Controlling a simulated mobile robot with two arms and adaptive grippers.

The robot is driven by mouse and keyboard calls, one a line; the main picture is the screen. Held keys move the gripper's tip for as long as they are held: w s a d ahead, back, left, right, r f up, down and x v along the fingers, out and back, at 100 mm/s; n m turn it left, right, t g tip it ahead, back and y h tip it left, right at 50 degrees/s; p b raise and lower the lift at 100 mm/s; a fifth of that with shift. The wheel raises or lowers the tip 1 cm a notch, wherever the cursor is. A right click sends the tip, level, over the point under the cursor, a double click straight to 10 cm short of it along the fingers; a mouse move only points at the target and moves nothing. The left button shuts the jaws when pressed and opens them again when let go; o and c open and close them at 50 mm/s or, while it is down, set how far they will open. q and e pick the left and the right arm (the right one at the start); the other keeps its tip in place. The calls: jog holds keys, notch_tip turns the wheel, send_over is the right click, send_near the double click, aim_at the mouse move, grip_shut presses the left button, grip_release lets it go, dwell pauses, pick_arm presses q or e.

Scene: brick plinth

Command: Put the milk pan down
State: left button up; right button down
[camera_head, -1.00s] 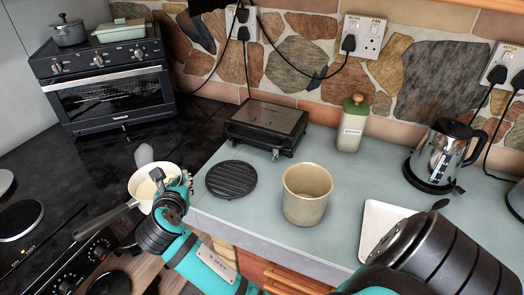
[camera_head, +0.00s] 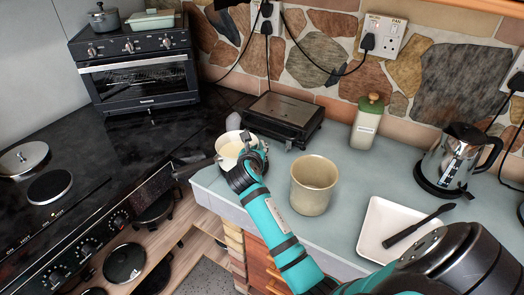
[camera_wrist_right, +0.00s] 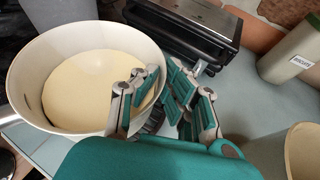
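The milk pan (camera_head: 226,143) is cream-coloured and holds a pale cream liquid. Its dark handle (camera_head: 190,170) points left, towards the hob. The pan is at the left part of the grey-blue worktop; I cannot tell whether it rests on it. My right gripper (camera_head: 247,158) is at the pan's near right side. My left gripper is not in view.
A beige pot (camera_head: 314,187) stands close right of my forearm. A black grill (camera_head: 281,121) is behind the pan. A green-lidded canister (camera_head: 366,124), a kettle (camera_head: 452,160) and a white tray (camera_head: 376,222) with a dark utensil are further right. The hob (camera_head: 70,225) is left.

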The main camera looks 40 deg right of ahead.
jog(key=shift+w+d+f, duration=0.1)
jog(key=shift+w+d, duration=0.15)
jog(key=shift+d, duration=0.4)
jog(key=shift+w+d+f, duration=0.1)
jog(key=shift+w+d, duration=0.1)
jog(key=shift+d, duration=0.4)
jog(key=shift+f+p, duration=0.35)
jog(key=shift+f, duration=1.25)
jog(key=c, duration=1.9)
grip_release()
jog(key=shift+f, duration=0.15)
jog(key=o, duration=0.4)
jog(key=shift+s+a, duration=0.1)
jog(key=v, duration=1.2)
jog(key=shift+b, duration=0.4)
